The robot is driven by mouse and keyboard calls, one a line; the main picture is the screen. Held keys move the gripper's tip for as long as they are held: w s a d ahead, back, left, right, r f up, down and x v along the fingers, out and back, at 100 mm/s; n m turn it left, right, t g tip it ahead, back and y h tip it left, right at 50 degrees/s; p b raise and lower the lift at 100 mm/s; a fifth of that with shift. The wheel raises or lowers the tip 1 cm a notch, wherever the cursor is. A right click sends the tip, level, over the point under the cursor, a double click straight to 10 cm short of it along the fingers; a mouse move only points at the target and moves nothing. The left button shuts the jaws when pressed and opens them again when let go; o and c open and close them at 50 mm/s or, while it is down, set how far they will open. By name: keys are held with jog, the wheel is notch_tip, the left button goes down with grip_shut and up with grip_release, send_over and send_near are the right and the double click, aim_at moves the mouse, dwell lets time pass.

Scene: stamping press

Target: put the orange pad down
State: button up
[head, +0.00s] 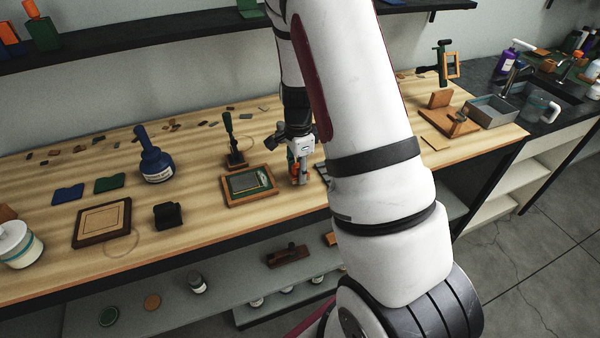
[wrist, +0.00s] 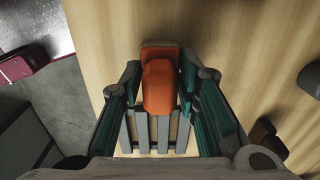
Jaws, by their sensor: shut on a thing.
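My gripper (wrist: 160,95) is shut on the orange pad (wrist: 158,82), which shows between the two teal fingers in the wrist view. The pad has a rounded orange body with a greyish edge at its far end. In the head view my gripper (head: 298,180) points down at the bench, and a bit of the orange pad (head: 291,168) shows beside its fingers. A grey slatted piece (wrist: 143,135) lies below the pad in the wrist view. I cannot tell whether the pad touches the bench.
A wood-framed tray with a green inside (head: 226,201) lies just left of my gripper. A green-handled stamp (head: 229,130) stands behind it. The wooden bench (head: 190,215) has its front edge close by.

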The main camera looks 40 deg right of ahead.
jog(key=shift+f, duration=0.65)
jog(key=shift+f, duration=0.15)
jog(key=o, duration=1)
